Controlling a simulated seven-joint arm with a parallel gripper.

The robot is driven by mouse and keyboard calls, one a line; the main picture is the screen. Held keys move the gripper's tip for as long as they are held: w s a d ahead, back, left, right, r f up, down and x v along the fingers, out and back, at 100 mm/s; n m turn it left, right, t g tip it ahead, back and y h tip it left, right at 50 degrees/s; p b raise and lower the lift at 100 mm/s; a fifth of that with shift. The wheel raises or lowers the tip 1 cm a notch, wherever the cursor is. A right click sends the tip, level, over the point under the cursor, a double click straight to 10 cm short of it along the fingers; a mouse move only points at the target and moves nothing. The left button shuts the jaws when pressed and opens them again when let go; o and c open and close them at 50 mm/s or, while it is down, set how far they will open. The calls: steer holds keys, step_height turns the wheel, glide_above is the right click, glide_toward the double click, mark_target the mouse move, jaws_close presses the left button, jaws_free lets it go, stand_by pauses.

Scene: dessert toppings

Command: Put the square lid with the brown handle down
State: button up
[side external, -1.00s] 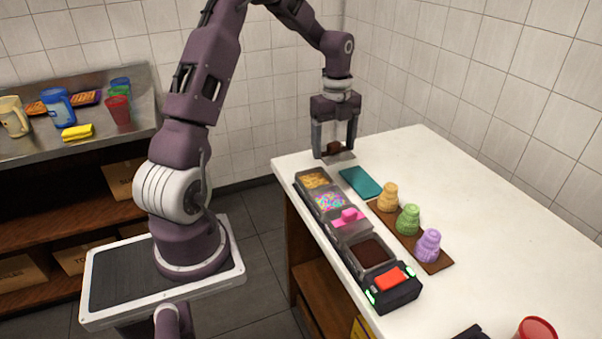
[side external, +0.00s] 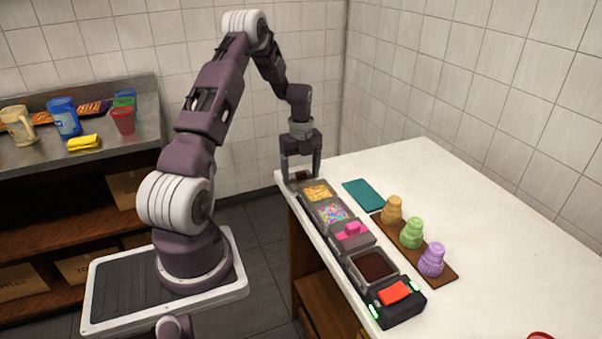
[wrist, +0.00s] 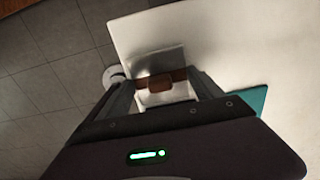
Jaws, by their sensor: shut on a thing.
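My gripper (side external: 302,179) points down at the far left corner of the white counter, just beyond the far end of the row of topping containers. It is shut on the brown handle (wrist: 160,82) of the square lid. The lid is a grey metal plate (wrist: 156,61) and shows between and beyond the fingers in the wrist view. In the side view the fingers partly hide the lid. I cannot tell whether it touches the counter.
A pink-handled lid (side external: 353,230) covers another. The far counter is clear.

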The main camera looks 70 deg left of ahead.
mark_target(302, 172)
steer(key=o, duration=1.4)
steer(key=shift+f, duration=0.1)
step_height(302, 172, up, 13)
steer(key=d+r+n+t+y, duration=0.1)
steer(key=d+r+n, duration=0.2)
steer(key=d+r, duration=0.4)
steer(key=d+r+n, duration=0.3)
steer(key=d+r, duration=0.1)
steer(key=d, duration=0.5)
steer(key=s+d+r+n+t, duration=0.1)
steer(key=s+d+n, duration=0.3)
steer(key=s+d, duration=0.2)
steer(key=s+d+r+n+t, duration=0.1)
steer(key=s+d+n+t, duration=0.1)
steer(key=s+d+n, duration=0.2)
steer(key=s+d+r+n+t+h, duration=0.1)
steer(key=s+d+n, duration=0.3)
steer(key=s+d, duration=0.4)
steer(key=shift+d+r+t, duration=0.1)
steer(key=shift+d+t, duration=0.2)
steer(key=shift+d, duration=0.35)
